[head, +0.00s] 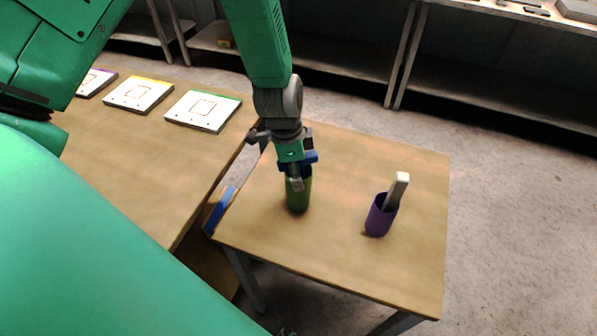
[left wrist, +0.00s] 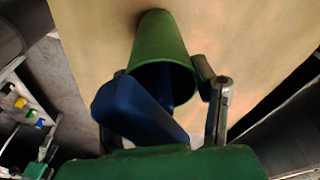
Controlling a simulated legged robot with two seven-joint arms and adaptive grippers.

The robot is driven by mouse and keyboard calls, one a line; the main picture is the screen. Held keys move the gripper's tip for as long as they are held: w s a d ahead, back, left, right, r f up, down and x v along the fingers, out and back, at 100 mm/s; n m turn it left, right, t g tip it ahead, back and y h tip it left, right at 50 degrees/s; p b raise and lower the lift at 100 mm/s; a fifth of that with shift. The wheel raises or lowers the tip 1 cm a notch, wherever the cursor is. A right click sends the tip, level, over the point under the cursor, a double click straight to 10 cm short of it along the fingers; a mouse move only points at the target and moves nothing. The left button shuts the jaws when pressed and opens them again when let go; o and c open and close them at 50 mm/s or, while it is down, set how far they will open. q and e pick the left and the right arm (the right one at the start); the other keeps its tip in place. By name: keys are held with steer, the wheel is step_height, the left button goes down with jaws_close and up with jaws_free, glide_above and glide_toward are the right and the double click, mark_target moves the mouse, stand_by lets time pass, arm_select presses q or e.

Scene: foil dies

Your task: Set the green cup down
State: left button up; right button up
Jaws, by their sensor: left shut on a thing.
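The green cup (head: 299,196) is upright over the small wooden table (head: 340,260), left of its middle. My left gripper (head: 297,181) comes down from above and is shut on the cup's rim area. In the left wrist view the cup (left wrist: 160,42) lies between the two fingers (left wrist: 207,95), its mouth towards the camera. A blue bar (left wrist: 135,110) sticks out of the cup; its top also shows beside the gripper in the head view (head: 312,157). I cannot tell whether the cup's base touches the table. My right gripper is not in view.
A purple cup (head: 381,217) holding a white bar (head: 397,190) stands right of the green cup. A larger table (head: 130,165) at left bears white plates with purple, yellow and green (head: 203,110) edges. A blue strip (head: 219,211) lies by the small table's left edge.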

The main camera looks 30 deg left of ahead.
arm_select(q)
steer(key=shift+w+f, duration=0.1)
steer(key=shift+f, duration=0.4)
steer(key=shift+a, duration=0.1)
steer(key=o, duration=1.6)
steer(key=shift+c, duration=0.2)
